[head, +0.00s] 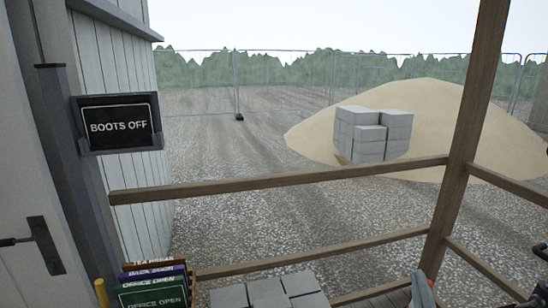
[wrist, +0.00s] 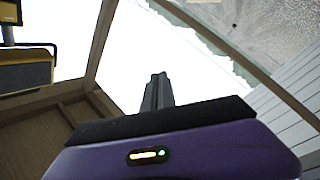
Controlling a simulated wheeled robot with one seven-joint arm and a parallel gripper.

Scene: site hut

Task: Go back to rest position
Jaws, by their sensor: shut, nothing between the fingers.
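My gripper (wrist: 158,80) shows in the wrist view, its two dark fingers together with nothing between them. It points toward bright sky, beside timber posts and beams, and touches nothing that I can see. In the head view, a framed sign reading BOOTS OFF (head: 118,126) sits on the grey post at the left. Several more signs stand in a stack at the bottom left, the front one reading OFFICE OPEN (head: 153,298).
Wooden railings (head: 290,180) and a timber post (head: 468,140) cross the head view. Grey blocks (head: 268,290) lie low in front. A white door (head: 25,190) is at the left. Beyond the rail are gravel, a sand heap (head: 450,115) and stacked blocks (head: 362,140).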

